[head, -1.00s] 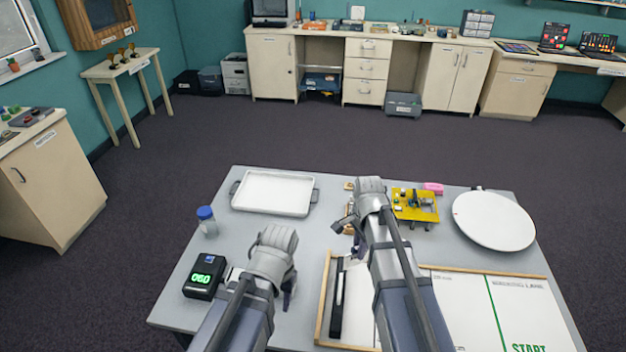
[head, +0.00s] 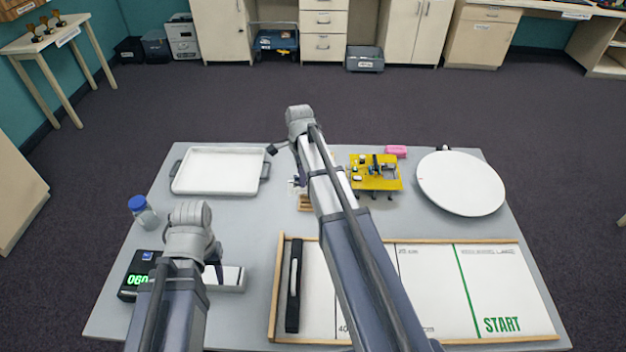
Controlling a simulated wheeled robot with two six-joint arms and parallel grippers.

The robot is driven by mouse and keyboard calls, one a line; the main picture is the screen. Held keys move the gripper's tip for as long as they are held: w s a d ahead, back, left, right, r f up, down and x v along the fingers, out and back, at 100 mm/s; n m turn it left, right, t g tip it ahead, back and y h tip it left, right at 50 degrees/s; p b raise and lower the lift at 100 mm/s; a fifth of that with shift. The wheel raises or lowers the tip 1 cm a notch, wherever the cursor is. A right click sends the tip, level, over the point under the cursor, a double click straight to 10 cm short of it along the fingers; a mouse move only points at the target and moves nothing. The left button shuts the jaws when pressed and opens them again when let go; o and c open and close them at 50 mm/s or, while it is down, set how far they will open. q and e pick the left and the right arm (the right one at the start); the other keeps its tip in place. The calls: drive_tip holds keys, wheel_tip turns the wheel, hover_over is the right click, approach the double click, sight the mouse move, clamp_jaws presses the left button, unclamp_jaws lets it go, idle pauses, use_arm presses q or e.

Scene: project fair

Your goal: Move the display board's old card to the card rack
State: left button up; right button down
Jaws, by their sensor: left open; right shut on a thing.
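My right gripper (head: 281,150) is at the far side of the table, right of the white tray. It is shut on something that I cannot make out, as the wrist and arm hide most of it. My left gripper (head: 213,274) is open above the near left of the table, by a white block-like object (head: 232,279); its fingers are mostly hidden by its own wrist. I cannot identify the display board, its old card or the card rack in this view. A small wooden piece (head: 305,203) shows partly behind the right arm.
The grey table (head: 246,213) holds a white tray (head: 215,172), blue-capped bottle (head: 143,213), timer (head: 136,275), yellow board (head: 366,179), pink block (head: 396,151), white disc (head: 461,184) and walking-lane board (head: 492,290). Benches stand at the back, beyond open floor.

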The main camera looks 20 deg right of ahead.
use_arm(q)
wheel_tip(320, 180, down, 2)
drive_tip(key=shift+f+b, duration=0.2)
drive_tip(key=shift+b, duration=0.45)
use_arm(e)
drive_tip(key=w+d+f+m, duration=0.2)
drive_tip(key=d, duration=0.3)
drive_tip(key=shift+w+d+f+m, duration=0.15)
drive_tip(key=shift+f+m, duration=0.05)
drive_tip(key=shift+m, duration=0.2)
use_arm(q)
drive_tip(key=shift+f, duration=0.1)
use_arm(e)
drive_tip(key=shift+f, duration=0.1)
use_arm(q)
wheel_tip(320, 180, down, 7)
drive_tip(key=b, duration=0.7)
use_arm(e)
wheel_tip(320, 180, down, 7)
drive_tip(key=shift+r, duration=0.2)
use_arm(q)
drive_tip(key=shift+f+b, duration=1.35)
drive_tip(key=shift+b, duration=0.1)
use_arm(e)
drive_tip(key=shift+f, duration=1.55)
drive_tip(key=c, duration=0.8)
unclamp_jaws()
